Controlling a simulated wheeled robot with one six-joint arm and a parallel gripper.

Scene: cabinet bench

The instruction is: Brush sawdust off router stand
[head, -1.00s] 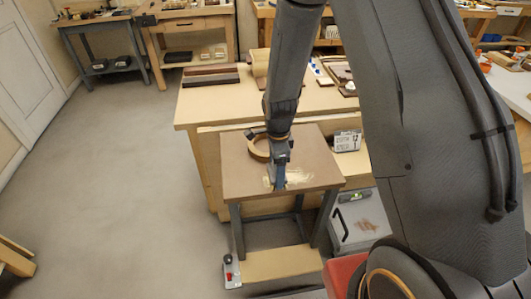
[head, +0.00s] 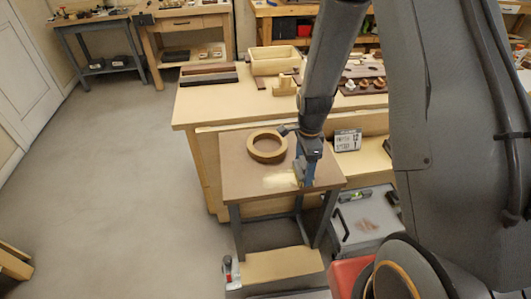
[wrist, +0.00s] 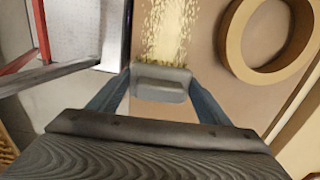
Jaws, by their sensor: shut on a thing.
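The router stand (head: 237,180) has a brown top on grey legs and stands in front of the workbench. A pale patch of sawdust (head: 280,182) lies near the front of its top, and loose grains (wrist: 168,28) show in the wrist view. My gripper (head: 305,180) is low over the right part of the top, just right of the patch. In the wrist view its blue fingers are shut on a brush with a grey block (wrist: 160,86) and a thin yellowish bristle edge facing the sawdust. Bristle contact with the top is hard to tell.
A round wooden ring (head: 252,150) lies on the stand's top behind the sawdust. A small sign (head: 347,140) stands at the right. The workbench (head: 225,105) behind holds trays and wooden parts. A grey case (head: 370,215) sits right of the stand. Floor at left is clear.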

